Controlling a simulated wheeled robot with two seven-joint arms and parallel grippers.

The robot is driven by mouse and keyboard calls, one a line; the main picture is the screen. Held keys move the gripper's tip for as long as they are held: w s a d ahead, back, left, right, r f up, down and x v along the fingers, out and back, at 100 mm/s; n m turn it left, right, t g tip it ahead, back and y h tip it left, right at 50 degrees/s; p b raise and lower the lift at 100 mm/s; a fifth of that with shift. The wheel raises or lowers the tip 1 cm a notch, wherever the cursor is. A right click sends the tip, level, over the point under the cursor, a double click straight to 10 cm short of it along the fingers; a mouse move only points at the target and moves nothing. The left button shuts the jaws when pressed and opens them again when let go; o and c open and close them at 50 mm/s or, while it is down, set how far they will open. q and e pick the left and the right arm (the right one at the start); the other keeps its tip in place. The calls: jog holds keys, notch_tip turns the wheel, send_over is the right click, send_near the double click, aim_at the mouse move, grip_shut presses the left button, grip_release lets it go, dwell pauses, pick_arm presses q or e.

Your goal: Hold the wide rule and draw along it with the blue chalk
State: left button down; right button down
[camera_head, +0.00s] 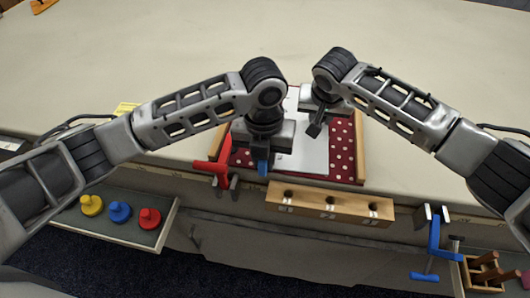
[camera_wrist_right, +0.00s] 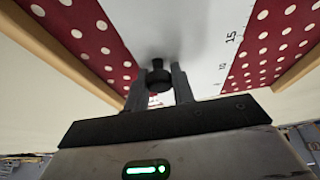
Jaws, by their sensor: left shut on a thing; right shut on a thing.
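The wide rule (camera_head: 312,155) is a white plate lying on a red cloth with white dots. Its scale marks show in the right wrist view (camera_wrist_right: 222,62). My right gripper (camera_head: 315,128) is shut on the rule's black knob (camera_wrist_right: 158,78), seen between its fingers (camera_wrist_right: 158,92). My left gripper (camera_head: 263,152) points down near the rule's left front part and is shut on the blue chalk (camera_head: 263,168). Only the chalk's lower part shows. I cannot tell whether its tip touches the cloth. No drawn line is visible; my left gripper hides part of the cloth.
Wooden rails (camera_head: 360,148) flank the dotted cloth (camera_head: 343,160). A wooden block with holes (camera_head: 330,204) is at the front edge. A red clamp (camera_head: 214,168) and a blue clamp (camera_head: 433,245) flank it. A tray (camera_head: 125,232) holds yellow, blue and red knobs.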

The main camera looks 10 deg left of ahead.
pick_arm(q)
jog(key=shift+s, duration=0.6)
pick_arm(e)
jog(key=shift+d, duration=0.1)
pick_arm(q)
jog(key=shift+r, duration=3.5)
pick_arm(e)
jog(key=c, duration=1.1)
grip_release()
jog(key=v, duration=1.2)
